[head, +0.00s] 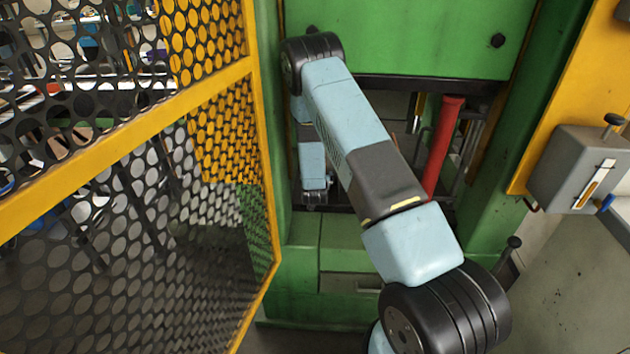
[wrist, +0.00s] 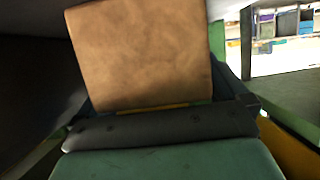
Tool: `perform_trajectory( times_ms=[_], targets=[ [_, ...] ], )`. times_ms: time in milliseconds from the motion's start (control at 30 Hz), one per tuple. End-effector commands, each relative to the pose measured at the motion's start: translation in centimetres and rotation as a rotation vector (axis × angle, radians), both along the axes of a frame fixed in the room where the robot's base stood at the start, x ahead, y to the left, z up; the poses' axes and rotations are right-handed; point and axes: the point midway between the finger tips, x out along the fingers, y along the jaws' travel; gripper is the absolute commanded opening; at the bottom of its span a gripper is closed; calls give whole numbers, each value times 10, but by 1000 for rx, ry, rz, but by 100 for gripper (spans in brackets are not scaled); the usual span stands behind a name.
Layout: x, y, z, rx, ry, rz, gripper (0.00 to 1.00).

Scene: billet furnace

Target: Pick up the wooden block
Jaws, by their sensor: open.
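The wooden block (wrist: 145,55) is a plain tan-brown piece with a flat, nearly square face. It fills the upper middle of the wrist view, close in front of my gripper (wrist: 160,122). The gripper's dark crossbar and green body fill the bottom of that view, and dark parts show on both sides of the block's lower end. The jaws are open; I cannot tell whether they touch the block. In the head view my arm reaches into the green machine's opening, and the block cannot be made out there.
The green machine frame (head: 310,240) surrounds the opening, with a green panel (head: 420,35) above. A red cylinder (head: 442,145) stands right of my arm. A yellow-framed mesh guard (head: 130,140) is at left. A grey control box (head: 580,168) is at right.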

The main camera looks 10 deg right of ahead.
Motion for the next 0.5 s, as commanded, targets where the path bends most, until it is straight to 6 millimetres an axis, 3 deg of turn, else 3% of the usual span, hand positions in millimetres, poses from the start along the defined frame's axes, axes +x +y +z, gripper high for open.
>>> perform_trajectory(
  times_ms=[167,500],
  targets=[
    [0,0,0,0,1,0,100],
    [0,0,0,0,1,0,67]
  ],
)
